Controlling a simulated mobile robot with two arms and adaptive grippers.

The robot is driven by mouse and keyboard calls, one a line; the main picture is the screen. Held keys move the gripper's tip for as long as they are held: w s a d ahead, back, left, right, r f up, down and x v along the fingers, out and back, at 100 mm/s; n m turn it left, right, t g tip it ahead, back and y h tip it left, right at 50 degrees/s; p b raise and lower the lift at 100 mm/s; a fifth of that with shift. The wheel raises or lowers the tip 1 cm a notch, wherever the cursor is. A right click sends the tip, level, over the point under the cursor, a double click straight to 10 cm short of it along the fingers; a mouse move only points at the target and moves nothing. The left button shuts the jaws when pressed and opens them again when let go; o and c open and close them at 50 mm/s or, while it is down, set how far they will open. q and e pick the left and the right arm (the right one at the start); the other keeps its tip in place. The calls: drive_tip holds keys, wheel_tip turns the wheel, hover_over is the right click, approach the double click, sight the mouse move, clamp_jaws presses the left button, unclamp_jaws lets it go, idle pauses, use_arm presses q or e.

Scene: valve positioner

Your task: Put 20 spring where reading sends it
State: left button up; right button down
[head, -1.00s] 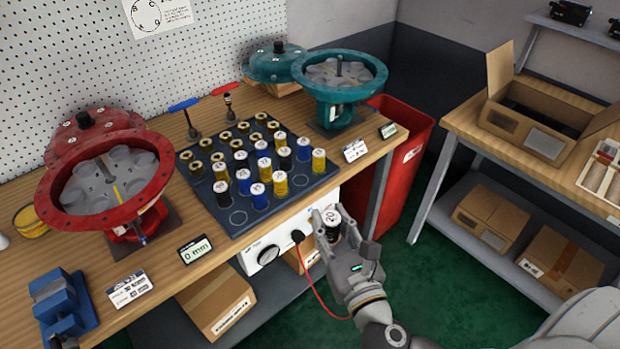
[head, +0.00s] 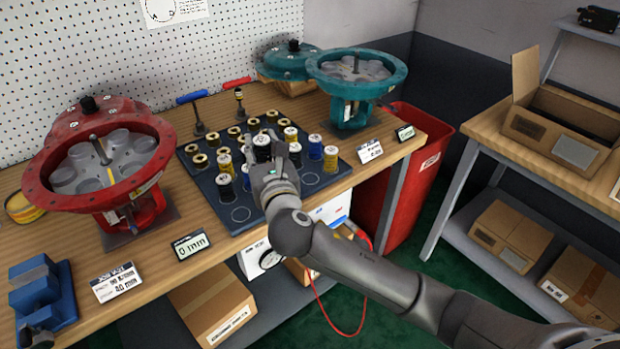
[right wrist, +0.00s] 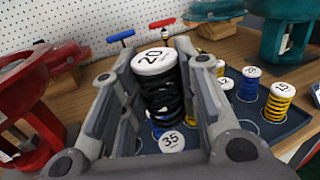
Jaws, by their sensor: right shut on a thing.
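My right gripper (head: 263,165) is shut on a black spring (right wrist: 160,95) with a white cap marked 20, held upright above the spring tray. The spring also shows between the fingers in the head view (head: 262,149). The dark tray (head: 240,214) holds several yellow, blue and black springs; part of it is hidden by my right arm. The red actuator housing (head: 50,190), with grey cups inside, stands at left. The teal housing (head: 392,72) stands at back right. A small display reading 0 mm (head: 191,245) stands in front of the tray. My left gripper is out of view.
A card reading 40 mm (head: 117,283) stands before the red housing, and another card (head: 370,151) near the teal one. A blue vise (head: 42,295) is at front left. A red bin (head: 418,165) stands beyond the bench's right end.

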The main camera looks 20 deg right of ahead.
drive_tip(key=w+d+f, duration=0.2)
drive_tip(key=d+f, duration=0.1)
drive_tip(key=w+d+f+b, duration=0.1)
drive_tip(key=w+d+f, duration=0.1)
drive_tip(key=d+f, duration=0.1)
drive_tip(key=w+d+f, duration=0.1)
drive_tip(key=d+f, duration=0.2)
drive_tip(key=d, duration=0.2)
drive_tip(key=shift+w+d+b, duration=0.2)
drive_tip(key=shift+w+b, duration=0.15)
drive_tip(key=shift+w, duration=0.05)
drive_tip(key=shift+w+d+f+b, duration=0.1)
drive_tip(key=shift+d+f+b, duration=0.15)
drive_tip(key=shift+f, duration=0.7)
drive_tip(key=shift+w+d+f+b, duration=0.1)
drive_tip(key=shift+f+b, duration=0.2)
drive_tip(key=shift+f, duration=0.6)
drive_tip(key=shift+f, duration=0.1)
drive_tip(key=c, duration=1.4)
unclamp_jaws()
drive_tip(key=shift+o, duration=0.2)
